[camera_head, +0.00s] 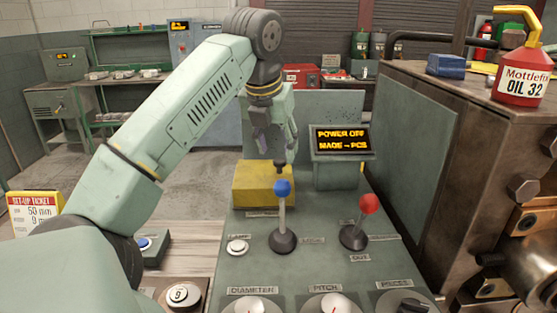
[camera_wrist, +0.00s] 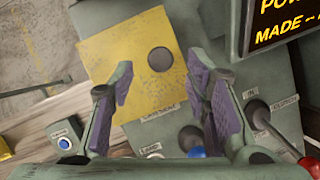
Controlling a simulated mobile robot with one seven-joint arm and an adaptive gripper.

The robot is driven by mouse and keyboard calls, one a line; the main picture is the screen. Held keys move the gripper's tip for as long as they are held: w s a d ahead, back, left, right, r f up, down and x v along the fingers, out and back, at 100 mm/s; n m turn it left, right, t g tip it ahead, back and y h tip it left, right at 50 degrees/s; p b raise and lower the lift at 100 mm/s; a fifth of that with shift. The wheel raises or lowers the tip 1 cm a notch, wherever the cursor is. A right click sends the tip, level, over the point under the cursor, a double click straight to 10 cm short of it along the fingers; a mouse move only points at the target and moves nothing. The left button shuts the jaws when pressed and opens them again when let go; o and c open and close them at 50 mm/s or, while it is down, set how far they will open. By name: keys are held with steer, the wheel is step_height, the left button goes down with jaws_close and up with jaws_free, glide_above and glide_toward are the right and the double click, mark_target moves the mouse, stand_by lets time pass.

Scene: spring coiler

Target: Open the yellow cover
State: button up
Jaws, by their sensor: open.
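The yellow cover (camera_head: 262,185) is a box-like block on the green control panel, behind the blue-knobbed lever. It looks shut, and a dark round knob (camera_head: 279,167) sits on its top. In the wrist view the yellow cover (camera_wrist: 125,65) lies beneath and ahead of my fingers, with its dark knob (camera_wrist: 160,59) between and beyond the two fingertips. My gripper (camera_head: 277,140) is open and empty above the cover. Its two purple-padded fingers also show in the wrist view (camera_wrist: 160,88). I cannot tell the exact height of the fingertips over the knob.
A blue-knobbed lever (camera_head: 283,188) stands just in front of the cover, and a red-knobbed lever (camera_head: 369,203) to its right. A display (camera_head: 342,140) reading "POWER OFF" stands right of the cover. A white button (camera_head: 237,246) and dials (camera_head: 335,304) are nearer.

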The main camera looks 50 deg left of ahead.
mark_target(280, 160)
steer(key=shift+b+x, duration=0.45)
steer(key=shift+x, duration=1.2)
jaws_close()
